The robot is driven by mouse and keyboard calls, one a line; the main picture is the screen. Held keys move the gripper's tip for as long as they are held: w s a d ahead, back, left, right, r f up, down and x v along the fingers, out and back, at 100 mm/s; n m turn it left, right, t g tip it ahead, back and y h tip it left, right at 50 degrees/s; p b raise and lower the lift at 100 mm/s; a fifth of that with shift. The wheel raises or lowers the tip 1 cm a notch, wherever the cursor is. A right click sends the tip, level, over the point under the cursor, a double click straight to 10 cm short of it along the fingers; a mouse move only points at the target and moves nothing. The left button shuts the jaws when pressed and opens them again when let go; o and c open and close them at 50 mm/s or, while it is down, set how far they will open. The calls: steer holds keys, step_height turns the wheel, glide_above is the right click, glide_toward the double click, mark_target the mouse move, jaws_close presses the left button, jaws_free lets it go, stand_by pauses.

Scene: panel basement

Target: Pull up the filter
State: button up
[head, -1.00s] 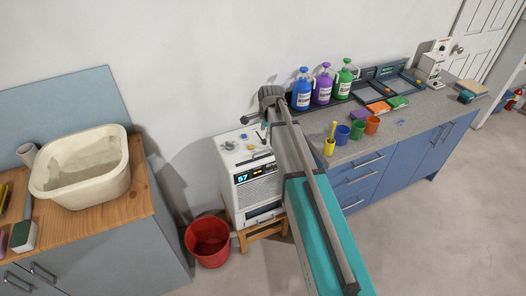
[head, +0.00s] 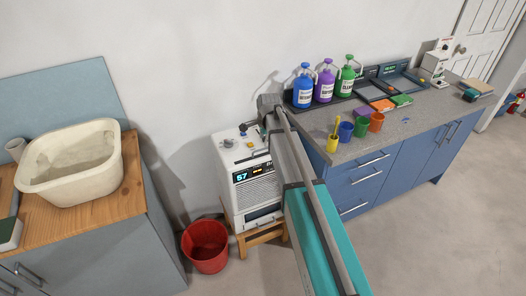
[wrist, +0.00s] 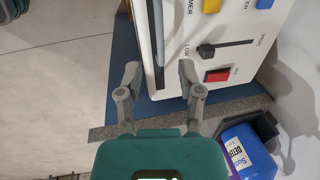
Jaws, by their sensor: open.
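The white machine (head: 243,175) with a lit "57" display stands on a small wooden stool against the wall. Its top panel (wrist: 232,45) in the wrist view has a red switch (wrist: 217,75), a black slider (wrist: 207,51), and yellow and blue knobs. A long dark slot with a grey strip (wrist: 158,35) runs along the panel's left side; I cannot tell whether this is the filter. My gripper (wrist: 160,72) is open, its fingertips apart on either side of the slot's near end, with nothing between them. Contact is unclear. In the head view my arm hides most of the gripper.
A blue-fronted counter (head: 400,147) stands right of the machine, holding bottles, coloured cups and trays. A red bucket (head: 205,247) is on the floor to the left. A wooden-topped cabinet with a cream basin (head: 75,181) stands farther left.

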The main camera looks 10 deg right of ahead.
steer(key=shift+w+a+f+b, duration=0.1)
steer(key=shift+w+f+b, duration=0.1)
steer(key=shift+f+b, duration=0.65)
steer(key=shift+w+f+b, duration=0.15)
steer(key=shift+f+b, duration=0.65)
steer(key=shift+f, duration=0.2)
steer(key=shift+w+a+f+b, duration=0.1)
steer(key=shift+w+f+b, duration=0.1)
steer(key=shift+f+b, duration=0.65)
jaws_close()
